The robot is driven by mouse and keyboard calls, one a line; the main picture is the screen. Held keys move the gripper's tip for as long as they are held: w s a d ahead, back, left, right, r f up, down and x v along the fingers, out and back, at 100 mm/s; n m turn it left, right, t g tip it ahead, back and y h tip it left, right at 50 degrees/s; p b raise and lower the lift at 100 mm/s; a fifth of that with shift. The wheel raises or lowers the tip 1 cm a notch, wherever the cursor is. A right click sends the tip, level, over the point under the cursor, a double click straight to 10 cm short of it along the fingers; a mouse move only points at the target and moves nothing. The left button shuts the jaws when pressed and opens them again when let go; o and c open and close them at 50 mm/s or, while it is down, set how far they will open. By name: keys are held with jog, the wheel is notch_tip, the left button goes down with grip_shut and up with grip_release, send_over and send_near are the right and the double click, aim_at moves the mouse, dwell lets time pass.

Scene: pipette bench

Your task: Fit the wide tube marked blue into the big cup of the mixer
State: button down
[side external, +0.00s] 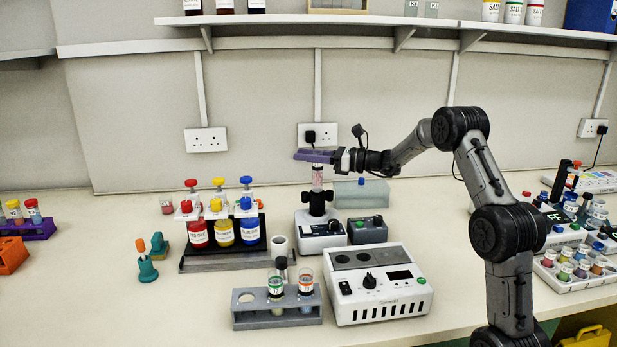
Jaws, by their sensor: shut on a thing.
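My gripper (316,157) is shut on an upright clear tube with pinkish contents (318,179). Its purple fingers close around the tube's upper part and hide much of it, and no blue mark can be clearly made out. The tube's lower end is directly over the black cup (317,203) of the mixer (320,231), a white-based device with a dark front panel. I cannot tell whether the tube's bottom is inside the cup or just above it.
A grey rack (277,318) in front holds tubes marked green (276,289) and orange (305,284). A white block heater (378,287) stands right of it. Red, yellow and blue bottles (223,228) stand left of the mixer. A dark box (367,230) is close on its right.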

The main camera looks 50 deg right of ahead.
jog(key=shift+f, duration=2.15)
jog(key=shift+f, duration=0.35)
jog(key=c, duration=0.6)
grip_release()
jog(key=shift+r, duration=0.1)
